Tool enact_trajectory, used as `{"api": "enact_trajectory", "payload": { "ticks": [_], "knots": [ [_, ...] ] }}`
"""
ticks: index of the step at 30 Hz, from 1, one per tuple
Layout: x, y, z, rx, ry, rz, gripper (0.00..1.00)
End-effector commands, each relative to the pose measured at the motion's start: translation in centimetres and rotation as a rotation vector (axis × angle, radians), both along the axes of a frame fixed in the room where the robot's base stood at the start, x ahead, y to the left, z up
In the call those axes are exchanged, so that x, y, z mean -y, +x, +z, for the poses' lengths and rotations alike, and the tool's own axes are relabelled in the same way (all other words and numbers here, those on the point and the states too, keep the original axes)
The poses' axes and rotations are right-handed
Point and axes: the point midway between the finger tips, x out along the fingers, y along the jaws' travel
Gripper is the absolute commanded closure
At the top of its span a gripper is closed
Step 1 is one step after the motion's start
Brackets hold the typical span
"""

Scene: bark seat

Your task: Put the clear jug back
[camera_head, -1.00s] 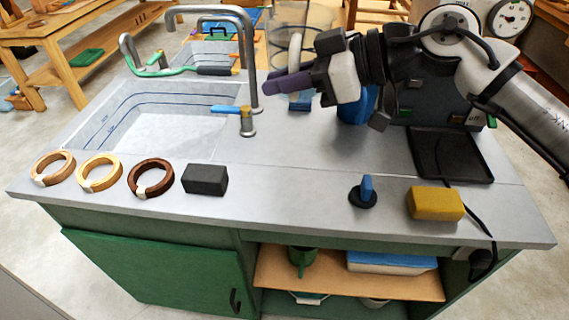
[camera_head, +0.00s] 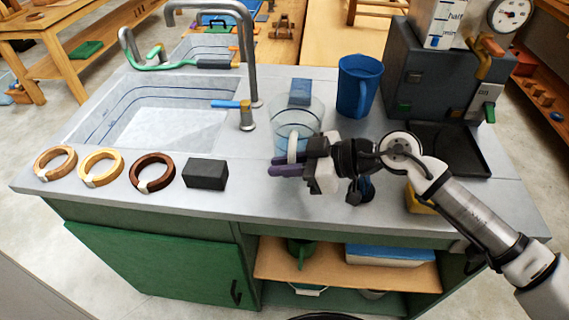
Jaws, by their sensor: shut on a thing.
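The clear jug (camera_head: 312,113) is upright at the counter's middle, right of the sink tap. Its pale handle (camera_head: 292,147) faces the front. My gripper (camera_head: 286,168), with purple fingers, is shut on this handle from the front right. The jug's base is low at the counter top, but I cannot tell whether it touches. A small blue block (camera_head: 300,88) shows at the jug's back rim, partly through its wall.
A blue jug (camera_head: 360,85) stands right behind the clear jug, near a dark machine (camera_head: 425,75) with a black tray (camera_head: 455,150). A black block (camera_head: 206,173) and several rings (camera_head: 152,172) lie at the front left. My arm partly hides a yellow block (camera_head: 418,200).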

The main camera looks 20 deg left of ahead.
Motion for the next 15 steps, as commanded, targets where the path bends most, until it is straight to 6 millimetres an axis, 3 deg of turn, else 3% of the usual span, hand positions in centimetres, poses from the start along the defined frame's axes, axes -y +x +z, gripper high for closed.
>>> {"api": "enact_trajectory", "payload": {
  "ticks": [12,13,15],
  "knots": [
    [0.0,-0.01,-0.79,0.003,0.0,0.0,1.0],
    [0.0,-0.01,-0.8,0.002,-0.001,0.001,0.86],
    [0.0,-0.01,-0.67,0.002,0.0,0.001,0.77]
  ]
}}
